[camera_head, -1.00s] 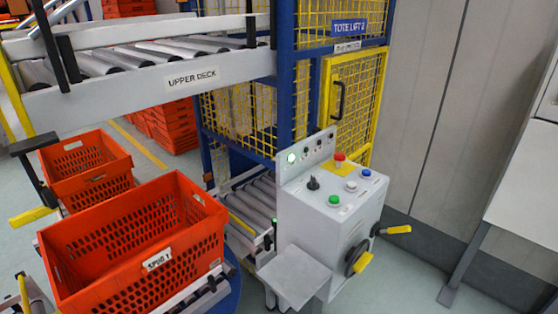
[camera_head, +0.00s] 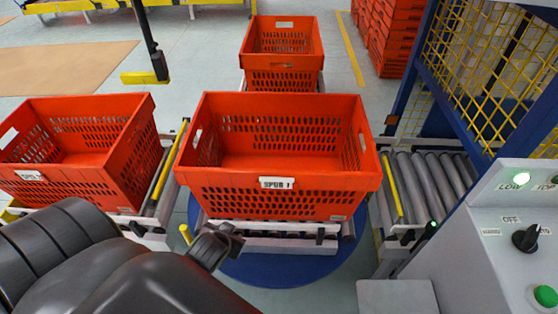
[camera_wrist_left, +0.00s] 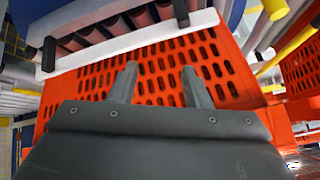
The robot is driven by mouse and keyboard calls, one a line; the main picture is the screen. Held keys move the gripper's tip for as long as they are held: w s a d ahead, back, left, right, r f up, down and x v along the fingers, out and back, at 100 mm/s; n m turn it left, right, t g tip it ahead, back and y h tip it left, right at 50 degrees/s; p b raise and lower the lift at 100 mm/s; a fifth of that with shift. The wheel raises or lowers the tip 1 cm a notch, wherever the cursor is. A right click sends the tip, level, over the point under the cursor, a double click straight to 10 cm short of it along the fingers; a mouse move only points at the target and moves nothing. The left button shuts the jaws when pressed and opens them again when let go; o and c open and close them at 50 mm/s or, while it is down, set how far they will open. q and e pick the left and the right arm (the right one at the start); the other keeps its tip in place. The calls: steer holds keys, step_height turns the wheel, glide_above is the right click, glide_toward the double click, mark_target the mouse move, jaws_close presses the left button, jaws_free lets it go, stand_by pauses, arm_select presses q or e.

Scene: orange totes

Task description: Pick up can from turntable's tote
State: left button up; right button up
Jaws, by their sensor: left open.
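An orange tote (camera_head: 300,206) with a "SPUR 1" label stands on rollers on the blue turntable (camera_head: 275,270), in the middle of the head view. Its visible inside looks empty. No can shows, and the floor behind the front wall is partly hidden. My left gripper (camera_head: 215,243) is in front of the tote's lower front left, below its rim and outside it. In the left wrist view the gripper (camera_wrist_left: 158,80) has its two fingers apart, with nothing between them. The tote's slotted orange wall (camera_wrist_left: 160,55) lies beyond the fingertips. My right gripper is in neither view.
Another orange tote (camera_head: 125,180) stands to the left, and one (camera_head: 285,62) behind. A roller conveyor (camera_head: 430,180) and a grey control box (camera_head: 500,240) are at the right. A black post (camera_head: 150,40) with a yellow foot stands at back left. Open floor lies behind the totes.

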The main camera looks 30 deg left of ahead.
arm_select(q)
step_height(320, 180, up, 4)
steer(key=w+t, duration=0.2)
step_height(320, 180, up, 25)
steer(key=m+t+h+b, duration=0.1)
steer(key=m+t+h, duration=0.7)
steer(key=t+h, duration=0.3)
glide_above(279, 178)
steer(key=t+y, duration=0.1)
steer(key=d+r+m+g+h, duration=0.1)
steer(key=d+m+g+h, duration=0.6)
steer(key=m+g+h, duration=0.1)
steer(key=s+a+f+n+g+y+b, duration=0.1)
steer(key=a+f+g+y, duration=0.2)
steer(key=a+g+y, duration=0.25)
steer(key=s+a+f+n+g+y, duration=0.1)
steer(key=a+f+n+g+y, duration=0.1)
steer(key=a+f+g+y, duration=0.4)
steer(key=shift+t+h, duration=0.45)
steer(key=shift+h, duration=0.1)
steer(key=x, duration=0.8)
steer(key=shift+w+a+f, duration=0.15)
steer(key=shift+f, duration=0.3)
steer(key=shift+p+x, duration=0.3)
steer(key=shift+x, duration=2.45)
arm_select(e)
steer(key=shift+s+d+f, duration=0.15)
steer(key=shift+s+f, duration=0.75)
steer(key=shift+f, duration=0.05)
